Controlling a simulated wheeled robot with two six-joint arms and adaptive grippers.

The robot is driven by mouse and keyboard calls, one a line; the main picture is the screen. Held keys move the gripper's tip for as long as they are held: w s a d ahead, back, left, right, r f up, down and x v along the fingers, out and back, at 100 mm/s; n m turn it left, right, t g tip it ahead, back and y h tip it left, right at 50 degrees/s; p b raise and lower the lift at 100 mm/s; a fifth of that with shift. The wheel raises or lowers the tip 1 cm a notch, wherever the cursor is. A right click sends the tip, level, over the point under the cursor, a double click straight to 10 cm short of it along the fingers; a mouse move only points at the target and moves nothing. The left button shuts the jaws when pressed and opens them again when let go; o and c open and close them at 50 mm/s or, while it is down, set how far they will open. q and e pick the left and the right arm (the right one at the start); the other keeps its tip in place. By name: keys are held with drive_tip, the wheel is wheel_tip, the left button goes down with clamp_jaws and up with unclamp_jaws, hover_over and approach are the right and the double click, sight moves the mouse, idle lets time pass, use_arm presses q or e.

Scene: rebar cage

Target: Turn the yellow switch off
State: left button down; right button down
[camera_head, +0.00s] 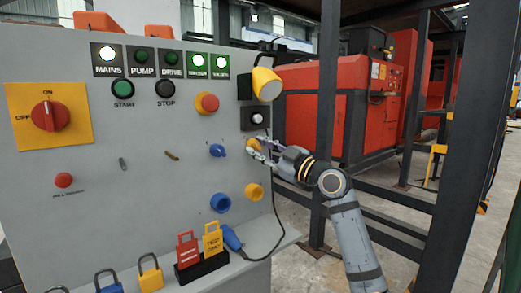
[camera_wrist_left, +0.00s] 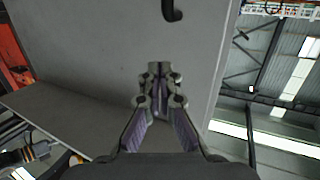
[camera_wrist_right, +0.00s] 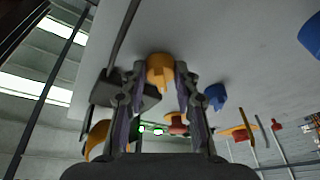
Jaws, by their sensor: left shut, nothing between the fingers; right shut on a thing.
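The yellow switch (camera_head: 253,143) is a small knob on the right side of the grey panel. My right gripper (camera_head: 258,150) reaches it from the right and is shut on it. In the right wrist view the yellow switch (camera_wrist_right: 160,70) shows between the two fingertips. The fingers cover part of it, and I cannot read its marked position. My left gripper (camera_wrist_left: 158,88) is shut and empty in front of a plain grey surface in the left wrist view. It does not show in the head view.
A blue switch (camera_head: 217,150) sits left of the yellow one. Blue (camera_head: 220,203) and yellow (camera_head: 254,191) round fittings are below. A dark post (camera_head: 326,120) stands right of the panel.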

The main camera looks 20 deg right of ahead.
drive_tip(key=c, duration=1)
unclamp_jaws()
drive_tip(key=v, duration=1.2)
